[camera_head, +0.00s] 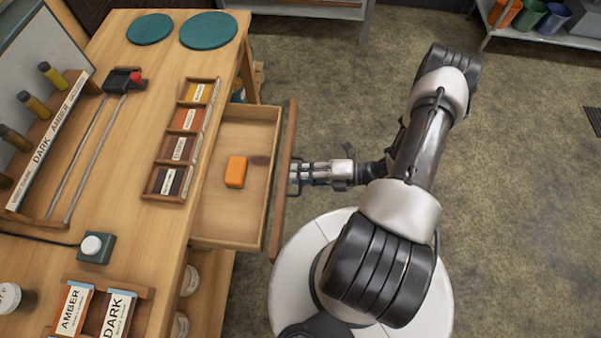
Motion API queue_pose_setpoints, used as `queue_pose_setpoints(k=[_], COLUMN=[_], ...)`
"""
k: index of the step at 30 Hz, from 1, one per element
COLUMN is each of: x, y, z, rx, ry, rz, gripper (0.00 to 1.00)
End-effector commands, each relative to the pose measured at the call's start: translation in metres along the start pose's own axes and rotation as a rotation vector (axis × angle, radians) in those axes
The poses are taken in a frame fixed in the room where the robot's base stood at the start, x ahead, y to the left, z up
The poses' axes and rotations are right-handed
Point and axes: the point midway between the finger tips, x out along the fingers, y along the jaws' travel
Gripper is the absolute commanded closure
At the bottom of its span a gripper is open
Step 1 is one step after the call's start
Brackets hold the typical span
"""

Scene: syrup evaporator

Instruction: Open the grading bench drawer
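The grading bench (125,55) is a wooden table on the left. Its drawer (215,215) stands pulled out to the right, with its inside showing. An orange block (236,171) and a small dark patch lie in the drawer. The drawer's wooden front (284,180) faces my arm. My gripper (296,172) is at the outer side of that front, about midway along it, with its fingers pointing left at the front. The handle is not clearly visible behind the fingers. I cannot tell whether the fingers are closed on it.
A rack of labelled cards (182,145) sits on the bench near the drawer. Green round mats (208,30), a slide rail with a red knob (136,78) and sample bottles (52,75) are also on the bench. A shelf with coloured cups (553,20) is at top right. Open floor lies right.

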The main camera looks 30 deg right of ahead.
Motion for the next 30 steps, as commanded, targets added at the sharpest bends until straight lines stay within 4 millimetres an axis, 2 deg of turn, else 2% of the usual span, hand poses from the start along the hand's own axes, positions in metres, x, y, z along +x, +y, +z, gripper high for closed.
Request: queue_pose_setpoints(k=[6,10,22,25,30], x=[-0.001,-0.012,-0.093,-0.107,-0.119], y=[-0.001,-0.001,-0.001,-0.001,0.000], z=[0.000,0.001,0.001,0.001,0.000], rx=[0.001,-0.002,-0.001,-0.002,0.000], ry=[0.000,-0.003,-0.005,-0.003,0.000], rz=[-0.002,-0.002,-0.003,-0.002,-0.002], gripper=[0.83,0.83,0.83,0.83,0.83])
